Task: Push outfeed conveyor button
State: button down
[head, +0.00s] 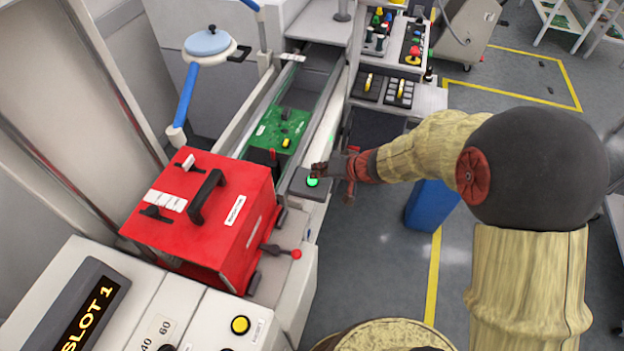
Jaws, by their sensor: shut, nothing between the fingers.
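A small dark box with a lit green button (312,182) sits on the right rail of the conveyor (320,150). My gripper (318,170) is shut and empty, with its tip just above and at the far edge of the button. I cannot tell whether it touches the button. A green circuit board (276,136) lies on the conveyor behind the button box. My arm reaches in from the right.
A red feeder box with a black handle (235,215) stands left of the button, with a red-knobbed lever (294,254) at its side. A panel with a yellow button (240,325) and a SLOT 1 display (92,308) is in front. A blue bin (430,205) stands on the floor below my arm.

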jog(key=shift+f+b, duration=0.45)
jog(key=shift+b, duration=0.5)
jog(key=shift+r, duration=0.5)
notch_tip(320, 180, up, 6)
jog(key=shift+p, duration=1.1)
